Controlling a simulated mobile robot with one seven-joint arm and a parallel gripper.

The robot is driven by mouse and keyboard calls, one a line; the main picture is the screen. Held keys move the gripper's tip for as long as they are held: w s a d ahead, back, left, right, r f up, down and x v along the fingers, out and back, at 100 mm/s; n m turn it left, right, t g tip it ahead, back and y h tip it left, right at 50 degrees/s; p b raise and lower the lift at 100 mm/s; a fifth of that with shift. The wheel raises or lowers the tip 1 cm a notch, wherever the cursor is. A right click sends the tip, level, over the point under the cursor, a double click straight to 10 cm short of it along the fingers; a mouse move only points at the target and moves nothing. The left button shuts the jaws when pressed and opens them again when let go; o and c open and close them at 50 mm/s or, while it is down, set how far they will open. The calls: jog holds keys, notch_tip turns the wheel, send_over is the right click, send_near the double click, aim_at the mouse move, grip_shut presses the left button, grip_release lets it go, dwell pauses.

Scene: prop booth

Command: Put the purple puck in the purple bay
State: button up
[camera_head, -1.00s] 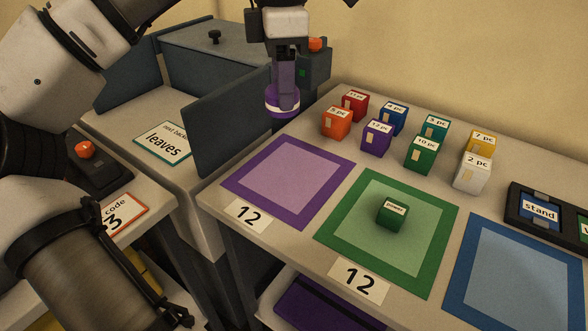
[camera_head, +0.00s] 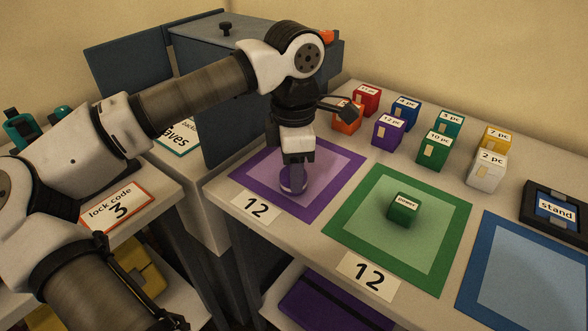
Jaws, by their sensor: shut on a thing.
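The purple puck (camera_head: 288,185), with a pale band, is between the fingers of my gripper (camera_head: 293,180). My gripper points down and is shut on the puck, hiding part of it. The purple bay (camera_head: 323,206) is a square with a purple border and a lighter lilac middle, at the left of the table. The puck is over the middle of this bay. I cannot tell whether it touches the surface.
A green bay (camera_head: 353,243) with a green block (camera_head: 403,209) on it lies to the right. A blue bay (camera_head: 481,297) is farther right. Several labelled cubes, including a purple cube (camera_head: 388,132), stand behind the bays. A dark upright panel (camera_head: 236,118) stands left of the purple bay.

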jog(key=shift+f, duration=0.3)
jog(key=shift+f, duration=0.1)
jog(key=shift+f, duration=0.15)
jog(key=o, duration=1)
notch_tip(320, 180, up, 12)
jog(key=shift+r+p, duration=0.25)
jog(key=shift+p, duration=0.3)
jog(key=shift+d, duration=0.1)
